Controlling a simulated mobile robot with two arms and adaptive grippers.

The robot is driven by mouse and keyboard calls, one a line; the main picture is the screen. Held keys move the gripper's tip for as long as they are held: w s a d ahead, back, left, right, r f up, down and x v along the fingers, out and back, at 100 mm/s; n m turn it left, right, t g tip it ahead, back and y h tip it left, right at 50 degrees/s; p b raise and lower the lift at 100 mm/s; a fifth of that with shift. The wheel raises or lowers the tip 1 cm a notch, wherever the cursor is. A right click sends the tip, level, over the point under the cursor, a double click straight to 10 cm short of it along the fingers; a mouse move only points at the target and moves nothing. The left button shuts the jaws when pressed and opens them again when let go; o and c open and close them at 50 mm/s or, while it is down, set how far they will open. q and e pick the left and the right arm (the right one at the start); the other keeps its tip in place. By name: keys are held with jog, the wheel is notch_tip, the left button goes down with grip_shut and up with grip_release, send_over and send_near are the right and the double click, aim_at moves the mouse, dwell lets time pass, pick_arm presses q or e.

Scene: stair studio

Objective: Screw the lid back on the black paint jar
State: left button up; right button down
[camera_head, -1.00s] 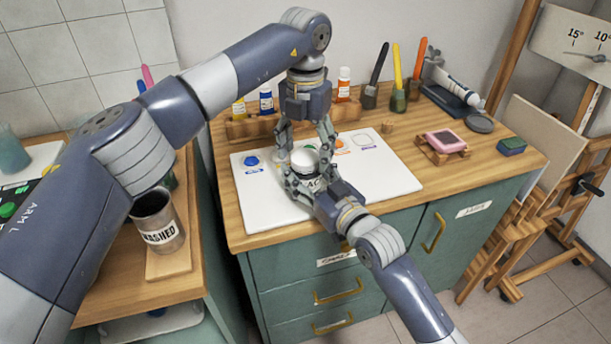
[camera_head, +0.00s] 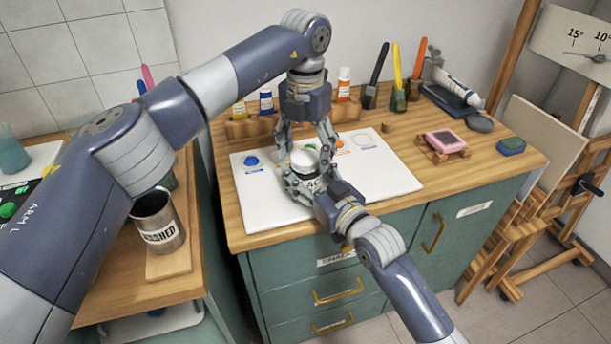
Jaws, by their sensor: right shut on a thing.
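The paint jar (camera_head: 312,184) stands on the white board, mostly hidden by my grippers, with part of a lettered label showing. A white round lid (camera_head: 303,159) is at the top of the jar; I cannot tell how tightly it sits. My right gripper (camera_head: 300,183) comes from the front and is shut on the jar's body. My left gripper (camera_head: 305,152) points down from above. Its fingers are spread on either side of the lid, open, and I see no clear grip on it.
The white board (camera_head: 390,185) carries paint dabs, including a blue one (camera_head: 251,161). Paint bottles (camera_head: 266,100) stand behind in a wooden rack. A pink sponge (camera_head: 445,141) rests on a small stand at right. A metal cup (camera_head: 157,222) stands on the left bench.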

pick_arm(q)
jog(key=shift+r, duration=0.1)
notch_tip(320, 180, up, 12)
dwell(0.7)
pick_arm(e)
jog(key=shift+c, duration=2.4)
grip_release()
jog(key=v, duration=1.2)
jog(key=shift+f, duration=0.1)
